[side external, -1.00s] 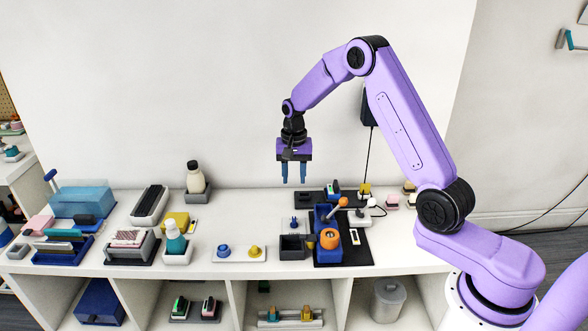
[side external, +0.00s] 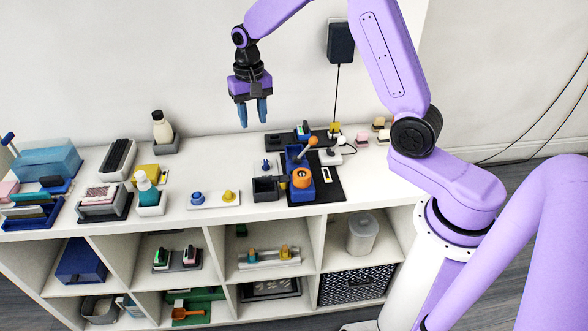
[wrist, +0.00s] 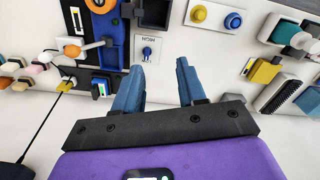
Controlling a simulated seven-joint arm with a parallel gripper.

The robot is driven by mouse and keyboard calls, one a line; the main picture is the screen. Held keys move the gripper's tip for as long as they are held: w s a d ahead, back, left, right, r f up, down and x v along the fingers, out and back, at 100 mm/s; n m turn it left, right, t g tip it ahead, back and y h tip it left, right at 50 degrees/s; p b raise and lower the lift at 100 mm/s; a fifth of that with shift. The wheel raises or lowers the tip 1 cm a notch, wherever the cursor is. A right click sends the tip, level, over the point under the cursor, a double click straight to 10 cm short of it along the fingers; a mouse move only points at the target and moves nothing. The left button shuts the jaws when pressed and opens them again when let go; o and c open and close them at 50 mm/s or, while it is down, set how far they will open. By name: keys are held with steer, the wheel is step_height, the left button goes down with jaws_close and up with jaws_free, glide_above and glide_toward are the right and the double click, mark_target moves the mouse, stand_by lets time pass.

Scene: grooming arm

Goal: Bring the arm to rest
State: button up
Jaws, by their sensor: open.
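My gripper (side external: 254,112) hangs above the white shelf top (side external: 222,165), with its two blue fingers pointing down. The fingers are apart and nothing is between them. In the wrist view the open fingers (wrist: 155,85) reach over a bare strip of the white top. The blue device with an orange knob and lever (side external: 301,178) stands on a dark mat below and to the right of my gripper. My gripper touches nothing.
A cream bottle (side external: 162,130), a spray bottle (side external: 146,188), a black brush in a tray (side external: 117,158) and a clear blue box (side external: 47,161) stand to the left. A black wall box (side external: 341,41) with a cable hangs behind. Open cubbies lie below.

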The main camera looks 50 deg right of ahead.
steer(key=s+a+r+n, duration=0.2)
steer(key=s+a+n, duration=0.2)
steer(key=s, duration=0.3)
steer(key=s+a+r+n, duration=0.3)
steer(key=s+a+n, duration=0.1)
steer(key=s, duration=0.4)
steer(key=s+d+n, duration=0.1)
steer(key=s+n, duration=0.4)
steer(key=s, duration=0.5)
steer(key=s+d+n, duration=0.2)
steer(key=s+n, duration=0.2)
steer(key=s, duration=0.6)
steer(key=shift+d+r+n, duration=0.2)
steer(key=shift+d+n, duration=0.1)
steer(key=shift+n, duration=0.1)
